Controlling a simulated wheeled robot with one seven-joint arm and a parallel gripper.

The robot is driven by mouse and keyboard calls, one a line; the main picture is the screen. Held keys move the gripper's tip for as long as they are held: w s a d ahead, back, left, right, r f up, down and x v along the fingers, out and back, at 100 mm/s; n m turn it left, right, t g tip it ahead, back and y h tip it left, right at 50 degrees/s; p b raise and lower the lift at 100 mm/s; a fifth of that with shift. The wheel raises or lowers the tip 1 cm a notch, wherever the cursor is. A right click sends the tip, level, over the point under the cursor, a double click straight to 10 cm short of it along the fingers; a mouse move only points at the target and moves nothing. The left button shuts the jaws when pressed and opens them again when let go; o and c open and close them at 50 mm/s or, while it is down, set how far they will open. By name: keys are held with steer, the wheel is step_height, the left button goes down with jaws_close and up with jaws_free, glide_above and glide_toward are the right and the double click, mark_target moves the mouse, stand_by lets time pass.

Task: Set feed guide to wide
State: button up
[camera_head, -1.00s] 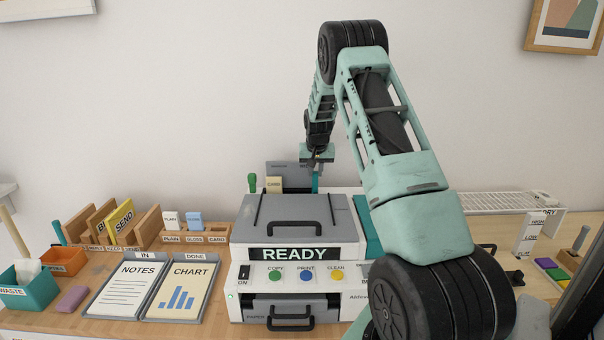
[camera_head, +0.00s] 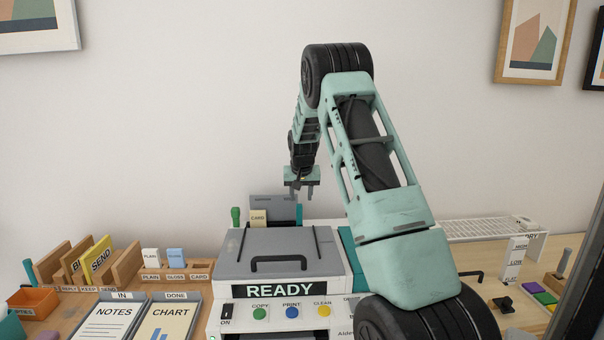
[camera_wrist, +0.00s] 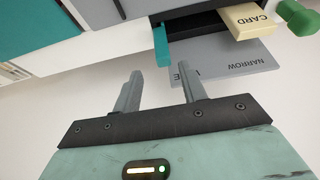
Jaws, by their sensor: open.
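The feed guide appears to be a teal upright tab (camera_head: 299,213) at the right end of the grey scale panel (camera_head: 272,205) at the back of the printer. In the wrist view the teal tab (camera_wrist: 161,46) stands beside the panel (camera_wrist: 225,62), which reads NARROW; a second word is mostly hidden by a finger. My gripper (camera_head: 302,194) is open and empty, just above the tab's end of the panel. In the wrist view my gripper's fingertips (camera_wrist: 160,76) lie either side of the tab's line, apart from it.
A cream CARD block (camera_head: 258,218) and a green knob (camera_head: 236,216) stand left of the tab. The printer (camera_head: 275,258) shows READY. Sorting racks and trays (camera_head: 120,297) lie left; a white rack (camera_head: 490,229) stands right.

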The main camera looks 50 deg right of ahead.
steer(key=b+v, duration=0.2)
steer(key=v, duration=1.1)
steer(key=shift+s+r, duration=0.1)
